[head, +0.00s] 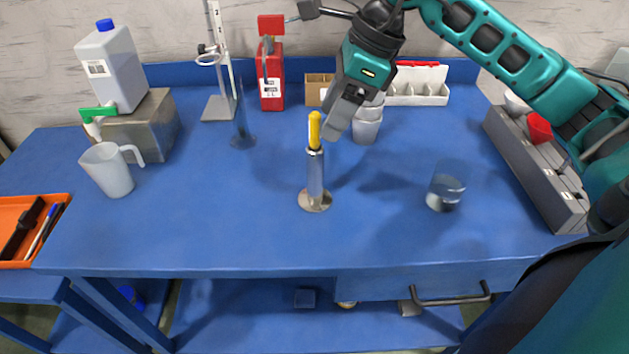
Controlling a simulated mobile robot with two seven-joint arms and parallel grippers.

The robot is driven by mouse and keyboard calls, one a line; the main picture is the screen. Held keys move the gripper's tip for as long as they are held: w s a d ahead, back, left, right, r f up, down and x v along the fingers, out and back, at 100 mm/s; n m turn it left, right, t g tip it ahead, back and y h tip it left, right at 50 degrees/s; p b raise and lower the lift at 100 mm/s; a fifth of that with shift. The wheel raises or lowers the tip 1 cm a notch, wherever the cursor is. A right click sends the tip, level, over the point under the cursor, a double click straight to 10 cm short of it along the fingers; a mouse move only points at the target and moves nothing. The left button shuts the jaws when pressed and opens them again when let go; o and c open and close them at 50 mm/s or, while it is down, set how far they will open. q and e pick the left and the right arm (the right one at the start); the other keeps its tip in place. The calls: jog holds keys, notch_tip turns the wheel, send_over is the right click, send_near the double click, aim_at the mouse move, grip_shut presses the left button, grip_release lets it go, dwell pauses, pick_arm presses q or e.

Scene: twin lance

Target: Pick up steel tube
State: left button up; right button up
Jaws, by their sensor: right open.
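The steel tube (316,176) stands upright on a round metal base (315,202) near the middle of the blue table. A yellow rounded piece (314,130) sticks up from its top. My right gripper (325,138) reaches down from the upper right and is open. My left gripper is out of view.
A glass beaker (445,192) stands to the right and a glass cylinder (242,125) to the left. A white jug (108,170) stands left. The table's front middle is clear.

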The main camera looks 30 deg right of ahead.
aim_at(318, 146)
jog(key=x, duration=0.6)
jog(key=shift+w+f, duration=0.1)
jog(key=shift+f, duration=0.3)
grip_shut()
dwell(0.4)
